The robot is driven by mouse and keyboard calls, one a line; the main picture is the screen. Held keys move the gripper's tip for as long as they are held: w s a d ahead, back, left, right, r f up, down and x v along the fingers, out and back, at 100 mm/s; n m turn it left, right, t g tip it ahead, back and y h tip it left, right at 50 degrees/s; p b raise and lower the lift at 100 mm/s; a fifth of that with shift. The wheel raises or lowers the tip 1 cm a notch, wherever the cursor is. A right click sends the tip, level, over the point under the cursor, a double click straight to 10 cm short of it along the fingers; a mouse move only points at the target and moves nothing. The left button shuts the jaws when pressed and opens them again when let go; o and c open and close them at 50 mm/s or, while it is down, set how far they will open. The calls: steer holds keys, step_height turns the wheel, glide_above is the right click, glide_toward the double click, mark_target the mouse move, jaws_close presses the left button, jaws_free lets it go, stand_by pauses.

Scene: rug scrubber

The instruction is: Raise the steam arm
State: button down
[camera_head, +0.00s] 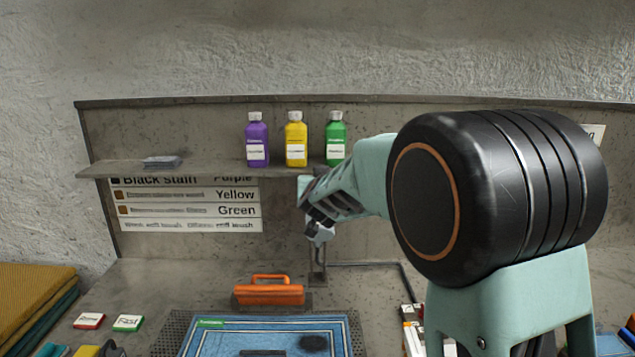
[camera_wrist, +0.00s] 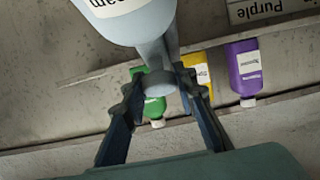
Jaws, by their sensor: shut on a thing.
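The steam arm (camera_wrist: 142,30) shows in the wrist view as a pale grey body with a label ending in "eam", cut off by the top edge. A narrow grey end of it lies between the fingers of my gripper (camera_wrist: 160,84), which is shut on it. In the head view my gripper (camera_head: 318,226) is below the shelf, in front of the back panel. A thin grey upright (camera_head: 317,268) stands beneath it behind the blue rug (camera_head: 205,343). My gripper and arm hide much of the steam arm there.
The shelf (camera_head: 215,170) holds purple (camera_head: 257,140), yellow (camera_head: 296,140) and green (camera_head: 335,140) bottles close above my gripper. An orange-handled tool (camera_head: 269,294) lies behind the rug. Two labelled blocks (camera_head: 128,323) sit at left. Bare counter lies at the left rear.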

steer(key=shift+w+d+r, duration=0.1)
steer(key=shift+w+r, duration=0.2)
steer(key=shift+r, duration=0.45)
steer(key=c, duration=2)
jaws_free()
steer(key=o, duration=0.4)
steer(key=shift+w+f, duration=0.25)
steer(key=shift+f, duration=0.1)
steer(key=shift+s, duration=0.1)
steer(key=shift+f, duration=0.1)
steer(key=v, duration=1.2)
steer(key=shift+f, duration=0.1)
